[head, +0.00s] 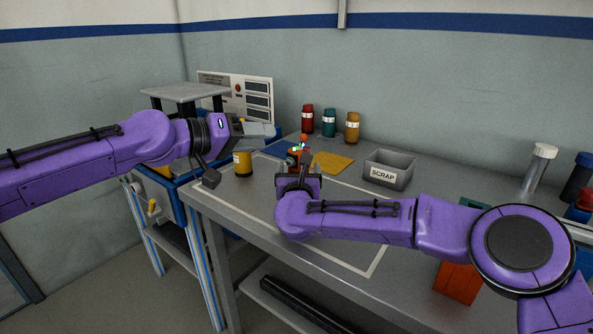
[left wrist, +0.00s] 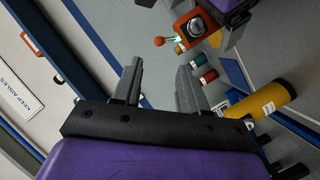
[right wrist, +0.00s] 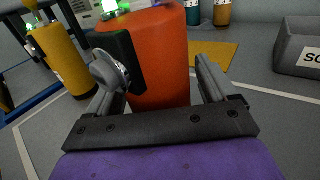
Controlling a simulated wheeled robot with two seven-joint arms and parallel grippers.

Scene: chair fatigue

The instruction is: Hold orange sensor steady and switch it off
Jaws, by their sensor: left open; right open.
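The orange sensor (head: 293,158) stands on the grey bench in front of my right gripper (head: 299,172). In the right wrist view the orange body (right wrist: 165,65) stands between the two open fingers. A gap shows at the right finger; the left finger is partly hidden behind a black box with a silver knob (right wrist: 108,70) on the sensor's side. A green light (right wrist: 112,7) glows on top. My left gripper (head: 262,130) is open and empty, above and left of the sensor. The left wrist view shows the sensor (left wrist: 188,22), its silver knob and an orange ball beyond the fingertips.
A yellow cylinder (head: 243,163) stands left of the sensor, below my left gripper. A yellow sheet (head: 333,162) and a grey SCRAP bin (head: 389,170) lie to the right. Red, teal and yellow bottles (head: 329,123) stand behind. A panel (head: 240,95) stands at the back left.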

